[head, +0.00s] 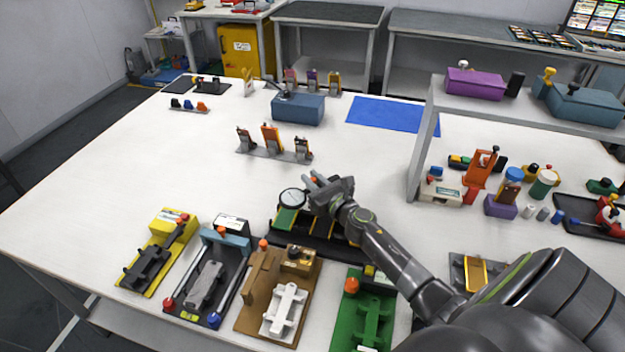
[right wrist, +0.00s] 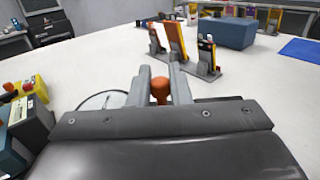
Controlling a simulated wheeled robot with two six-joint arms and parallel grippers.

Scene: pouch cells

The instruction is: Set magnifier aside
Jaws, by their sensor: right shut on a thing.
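In the head view the lens appears over the back left part of a black tray (head: 325,247) holding green and yellow parts. I cannot tell whether the magnifier touches anything below. My left gripper is not in view.
Yellow (head: 131,284), black (head: 213,316), brown (head: 249,324) and green (head: 340,339) fixtures line the front edge. A rack with orange-topped holders (head: 271,138) and a blue box (head: 299,108) stand behind. A raised shelf (head: 421,150) stands right. The table's left middle is clear.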

